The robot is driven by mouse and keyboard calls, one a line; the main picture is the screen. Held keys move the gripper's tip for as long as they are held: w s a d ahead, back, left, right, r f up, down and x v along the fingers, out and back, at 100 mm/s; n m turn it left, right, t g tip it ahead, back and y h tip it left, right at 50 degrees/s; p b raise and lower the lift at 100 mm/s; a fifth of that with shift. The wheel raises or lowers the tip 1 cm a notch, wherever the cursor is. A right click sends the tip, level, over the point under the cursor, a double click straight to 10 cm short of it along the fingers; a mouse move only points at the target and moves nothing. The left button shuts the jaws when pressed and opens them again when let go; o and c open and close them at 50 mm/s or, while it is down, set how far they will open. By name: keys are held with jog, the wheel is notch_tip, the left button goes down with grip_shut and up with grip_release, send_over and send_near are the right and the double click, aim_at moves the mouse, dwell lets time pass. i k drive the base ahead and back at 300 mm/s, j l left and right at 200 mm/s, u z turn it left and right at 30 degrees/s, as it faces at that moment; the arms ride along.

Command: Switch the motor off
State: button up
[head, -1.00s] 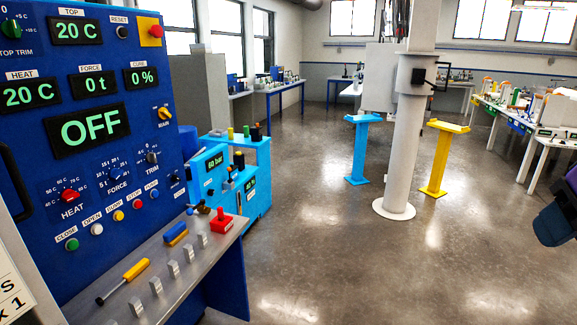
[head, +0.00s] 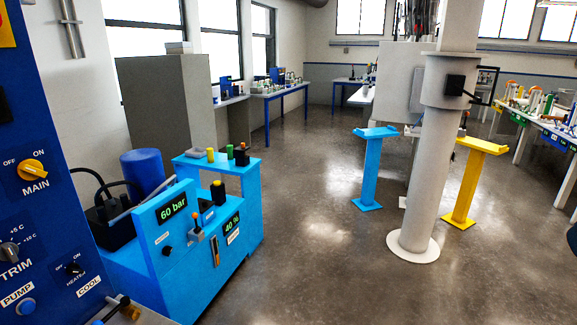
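A light blue machine (head: 135,262) stands at the left, with a blue cylinder (head: 142,172) that looks like a motor behind its front panel. The panel carries a 60 bar display (head: 173,208), a 40 % display (head: 232,223), a small black knob (head: 166,250) and an orange-tipped lever (head: 196,217). Their labels are too small to read, so I cannot tell which is the motor switch or its setting. My gripper's fingers do not show; only a dark sliver, perhaps of my arm, is at the right edge.
A dark blue control panel (head: 40,235) with a yellow MAIN switch (head: 32,170) fills the left edge, close to me. A white column (head: 420,190) stands at right centre between a blue stand (head: 370,170) and a yellow stand (head: 467,185). The floor (head: 320,255) in the middle is clear.

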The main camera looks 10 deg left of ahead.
aim_at(167, 250)
jog(key=i+l+u, duration=0.1)
jog(key=i+u, duration=0.3)
jog(key=i+l+u, duration=0.25)
jog(key=i+u, duration=0.2)
jog(key=i+l+u, duration=0.8)
jog(key=l, duration=0.2)
jog(key=i+l+u, duration=0.4)
jog(key=l, duration=0.2)
jog(key=k, duration=0.1)
